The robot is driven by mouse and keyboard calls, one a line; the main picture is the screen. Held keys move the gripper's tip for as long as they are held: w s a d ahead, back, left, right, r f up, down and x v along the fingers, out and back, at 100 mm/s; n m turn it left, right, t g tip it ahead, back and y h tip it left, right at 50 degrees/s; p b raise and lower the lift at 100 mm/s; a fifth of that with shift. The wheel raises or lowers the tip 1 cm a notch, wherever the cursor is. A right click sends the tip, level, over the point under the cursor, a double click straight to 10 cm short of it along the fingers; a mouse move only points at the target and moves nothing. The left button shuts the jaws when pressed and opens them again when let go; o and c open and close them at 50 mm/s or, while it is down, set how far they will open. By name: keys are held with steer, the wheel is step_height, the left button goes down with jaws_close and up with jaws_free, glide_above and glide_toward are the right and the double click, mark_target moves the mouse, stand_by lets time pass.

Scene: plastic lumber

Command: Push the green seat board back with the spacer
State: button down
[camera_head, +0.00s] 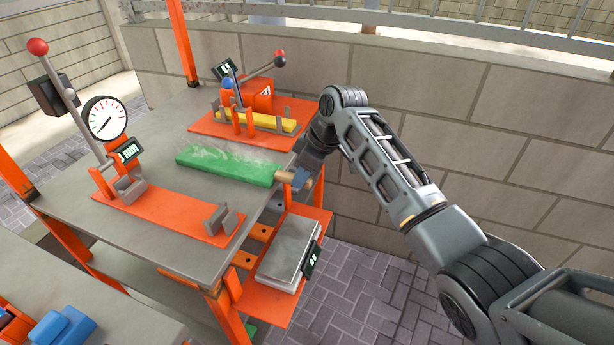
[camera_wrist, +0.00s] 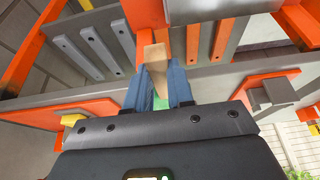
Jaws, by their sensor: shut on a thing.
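The green seat board (camera_head: 228,165) lies flat on the grey bench top, its right end close to the bench's right edge. It has a pale, dusty upper face. My gripper (camera_head: 298,178) is at that right end, shut on the tan spacer (camera_head: 284,175). The spacer's end is at or very near the board's end; I cannot tell if they touch. In the wrist view, the spacer (camera_wrist: 155,57) sticks out between the two blue fingers of my gripper (camera_wrist: 158,85). A bit of green shows between the fingers.
Behind the board, an orange fixture (camera_head: 206,128) holds a yellow bar (camera_head: 262,121) near levers. In front, an orange plate (camera_head: 165,208) carries grey supports beside a dial gauge (camera_head: 104,118). A scale (camera_head: 288,247) sits on a lower shelf. A block wall (camera_head: 420,95) stands behind my arm.

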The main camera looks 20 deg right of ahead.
mark_target(284, 174)
steer(key=shift+w+a+b, duration=0.5)
steer(key=shift+w+a, duration=0.15)
steer(key=shift+a, duration=0.2)
steer(key=shift+w+a+b, duration=0.45)
steer(key=shift+w+a, duration=0.15)
steer(key=shift+a, duration=0.25)
steer(key=shift+s+d+r+p, duration=0.1)
steer(key=shift+s+d+p, duration=0.85)
steer(key=shift+d+p, duration=0.3)
step_height(284, 174, up, 6)
steer(key=p, duration=0.5)
steer(key=s+d+f+m+h, duration=0.1)
steer(key=s+d+f+m, duration=0.1)
steer(key=s+f, duration=0.3)
steer(key=s+d+f+m+t+h, duration=0.1)
steer(key=s+d+f+m, duration=0.2)
steer(key=s, duration=0.7)
steer(key=s+d+f+m+h, duration=0.1)
steer(key=s+d+f+m, duration=0.1)
steer(key=s+f+m, duration=0.3)
steer(key=shift+s+d+f+m+t+h, duration=0.4)
steer(key=shift+s+f, duration=0.45)
steer(key=shift+s, duration=0.3)
